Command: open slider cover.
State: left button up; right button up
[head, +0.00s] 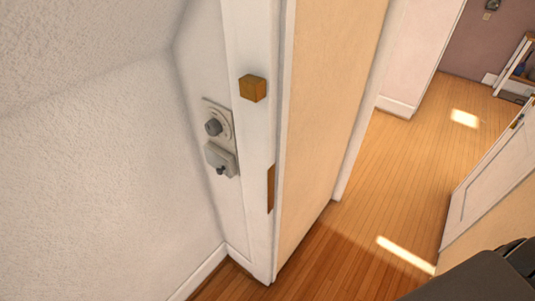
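A beige wall plate with a round grey knob (213,127) is on the narrow white wall face left of the centre. Directly below it is a small boxy light-grey cover (221,159) with a dark peg (221,171) at its lower part. I cannot tell for sure that this is the slider cover, or whether it is shut. Neither of my grippers shows in the head view. A dark grey part at the lower right corner looks like my own arm, with no fingertips visible.
A wooden cube (252,88) juts from the white post beside the plate. A brown strip (271,188) is lower on that post. A tan panel (329,110) stands to its right. Wooden floor (390,195) lies open beyond. A white door (490,175) and a shelf (514,68) are at right.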

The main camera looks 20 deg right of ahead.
aim_at(228, 168)
jog(key=z, duration=0.65)
jog(key=k, duration=1.15)
jog(key=z, duration=0.4)
jog(key=i, duration=0.65)
jog(key=z, duration=0.3)
